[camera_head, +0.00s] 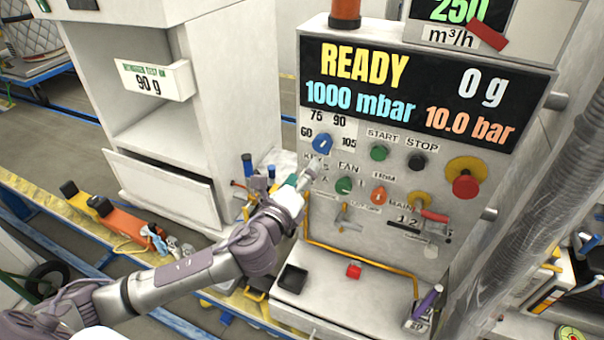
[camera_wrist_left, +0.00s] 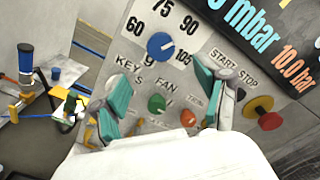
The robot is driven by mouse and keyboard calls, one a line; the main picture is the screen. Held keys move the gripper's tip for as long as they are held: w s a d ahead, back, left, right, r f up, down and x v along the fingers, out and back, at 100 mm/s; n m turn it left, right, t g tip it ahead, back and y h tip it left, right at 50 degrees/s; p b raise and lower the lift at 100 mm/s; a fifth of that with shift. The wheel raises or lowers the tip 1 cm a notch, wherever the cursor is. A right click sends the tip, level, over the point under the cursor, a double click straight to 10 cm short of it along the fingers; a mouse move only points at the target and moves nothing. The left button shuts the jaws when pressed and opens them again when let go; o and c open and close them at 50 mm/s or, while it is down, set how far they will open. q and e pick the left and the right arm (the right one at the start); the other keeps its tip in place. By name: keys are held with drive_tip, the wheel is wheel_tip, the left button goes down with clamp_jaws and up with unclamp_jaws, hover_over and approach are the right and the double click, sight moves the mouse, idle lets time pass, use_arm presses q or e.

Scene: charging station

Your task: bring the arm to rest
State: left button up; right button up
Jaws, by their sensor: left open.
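My left arm comes in from the lower left in the head view. Its gripper (camera_head: 303,180) is in front of the left part of the control panel (camera_head: 325,215), below the blue dial (camera_head: 322,144). In the left wrist view the left gripper (camera_wrist_left: 160,88) has its two teal-padded fingers spread, with nothing seen between them. The blue dial (camera_wrist_left: 160,45) is above the fingers there, and the green fan knob (camera_wrist_left: 157,103) shows between them. Whether the fingers touch the panel is hard to tell. My right gripper is not in view.
The display (camera_head: 420,92) reads READY, 0 g. A red stop button (camera_head: 465,186) and a red-handled lever (camera_head: 433,215) stick out at the right. The ledge below holds a black tray (camera_head: 293,278), a red cube (camera_head: 354,271) and a purple-handled item (camera_head: 427,302). A white cabinet (camera_head: 208,110) stands left.

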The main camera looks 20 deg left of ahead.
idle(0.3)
use_arm(q)
drive_tip(key=s+f+n+g, duration=0.5)
drive_tip(key=s+f+n, duration=0.25)
drive_tip(key=s, duration=0.25)
drive_tip(key=s+f+n+g, duration=0.55)
drive_tip(key=s+n, duration=0.35)
drive_tip(key=s, duration=0.2)
drive_tip(key=s+f+n+g, duration=0.4)
drive_tip(key=s+f+n, duration=0.3)
drive_tip(key=s+n, duration=0.25)
wheel_tip(320, 180, down, 29)
drive_tip(key=m+g+b, duration=0.1)
drive_tip(key=m+b, duration=0.1)
drive_tip(key=b, duration=0.4)
drive_tip(key=s+a+f+b, duration=0.1)
drive_tip(key=s+f+b, duration=0.1)
drive_tip(key=s+f, duration=0.7)
drive_tip(key=s+a+f+g+b, duration=0.1)
drive_tip(key=s+a+f+b, duration=0.1)
drive_tip(key=s+f, duration=0.7)
wheel_tip(320, 180, down, 5)
drive_tip(key=shift+f+y+b, duration=0.15)
drive_tip(key=shift+y+b, duration=0.15)
drive_tip(key=shift+b, duration=0.05)
